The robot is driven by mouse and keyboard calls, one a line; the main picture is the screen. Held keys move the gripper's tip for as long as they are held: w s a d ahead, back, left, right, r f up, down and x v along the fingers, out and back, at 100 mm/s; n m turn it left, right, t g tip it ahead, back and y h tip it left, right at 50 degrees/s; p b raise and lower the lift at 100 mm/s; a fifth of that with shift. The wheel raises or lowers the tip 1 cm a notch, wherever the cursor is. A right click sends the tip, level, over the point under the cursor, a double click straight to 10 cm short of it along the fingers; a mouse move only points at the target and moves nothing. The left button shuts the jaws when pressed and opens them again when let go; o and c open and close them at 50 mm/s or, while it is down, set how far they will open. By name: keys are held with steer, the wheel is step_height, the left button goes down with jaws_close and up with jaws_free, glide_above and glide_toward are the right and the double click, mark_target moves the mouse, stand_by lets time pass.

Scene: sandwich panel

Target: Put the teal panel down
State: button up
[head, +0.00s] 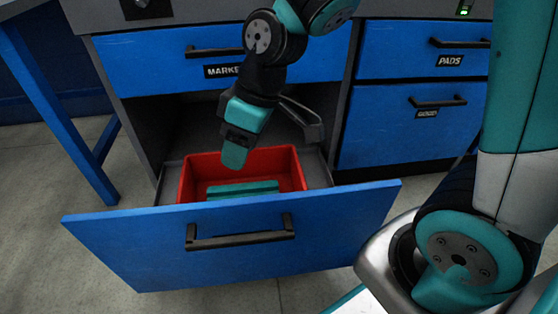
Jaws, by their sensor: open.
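A flat teal panel (242,189) lies inside the red bin (292,165), which sits in the pulled-out lower drawer. It shows as teal bands just behind the drawer front, and its lower part is hidden by that front. My gripper (236,156) hangs from above over the bin, pointing down, with its teal tip above the panel's back edge. The gripper is open. It appears apart from the panel, though the exact gap is hard to tell from this angle.
The drawer's blue front (232,238) with its black handle (239,232) stands out into the room. Closed blue drawers labelled "MARKE…" (222,71) and "PADS" (450,60) are above and to the right. A blue table leg (62,115) stands at left. Floor at lower left is clear.

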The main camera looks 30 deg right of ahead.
steer(key=s+r+m, duration=0.2)
steer(key=s+r, duration=0.4)
steer(key=s, duration=0.6)
steer(key=shift+s+r+g, duration=0.3)
steer(key=shift+s+r, duration=0.05)
steer(key=shift+c, duration=0.2)
